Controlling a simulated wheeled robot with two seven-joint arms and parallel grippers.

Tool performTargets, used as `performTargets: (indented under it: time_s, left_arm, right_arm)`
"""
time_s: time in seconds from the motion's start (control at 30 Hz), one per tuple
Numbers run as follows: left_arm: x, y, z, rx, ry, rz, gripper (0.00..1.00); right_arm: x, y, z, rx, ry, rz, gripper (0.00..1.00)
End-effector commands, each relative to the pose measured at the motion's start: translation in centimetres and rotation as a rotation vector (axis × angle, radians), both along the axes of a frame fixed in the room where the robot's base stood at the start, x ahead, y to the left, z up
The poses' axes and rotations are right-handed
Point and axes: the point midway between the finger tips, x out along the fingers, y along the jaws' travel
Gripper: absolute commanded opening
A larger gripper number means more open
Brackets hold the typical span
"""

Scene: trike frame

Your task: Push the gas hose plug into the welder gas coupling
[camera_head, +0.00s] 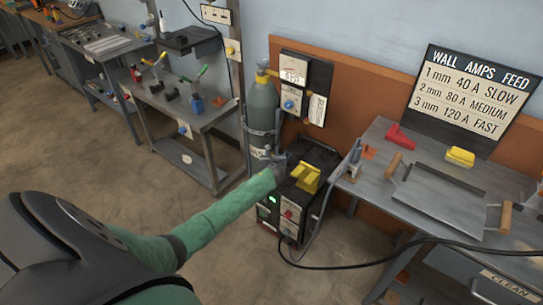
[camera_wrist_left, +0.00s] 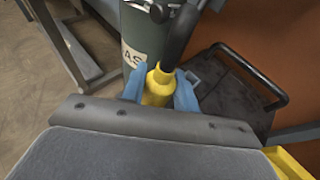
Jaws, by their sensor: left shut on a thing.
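The yellow gas hose plug (camera_wrist_left: 157,86) sits between the blue fingertips of my left gripper (camera_wrist_left: 158,92), which is shut on it. A dark hose (camera_wrist_left: 181,32) rises beside the plug's upper end. In the head view my left gripper (camera_head: 278,158) is at the back left of the black welder (camera_head: 318,158), close to the grey gas cylinder (camera_head: 262,108). The plug is too small or hidden to make out there. I cannot make out the welder gas coupling, nor whether the plug touches it. My right gripper is not in view.
A metal workbench (camera_head: 370,190) with a tray stands to the right, and another bench (camera_head: 215,112) to the left. A dark cable (camera_head: 385,260) crosses in front of the right bench. Floor at the left is clear.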

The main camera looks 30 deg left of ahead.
Motion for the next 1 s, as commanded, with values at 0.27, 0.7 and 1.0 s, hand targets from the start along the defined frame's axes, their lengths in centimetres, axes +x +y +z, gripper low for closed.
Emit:
performTargets:
  time_s: [0.27,0.7,1.0]
  left_arm:
    - [0.01,-0.01,0.06,0.0,0.0,0.0,0.06]
    - [0.03,-0.03,0.06,0.001,-0.001,0.0,0.06]
    - [0.01,-0.03,-0.06,0.0,0.0,0.0,0.06]
  right_arm:
    - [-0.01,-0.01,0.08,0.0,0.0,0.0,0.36]
    - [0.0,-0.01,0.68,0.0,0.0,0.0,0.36]
    - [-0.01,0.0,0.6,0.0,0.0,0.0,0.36]
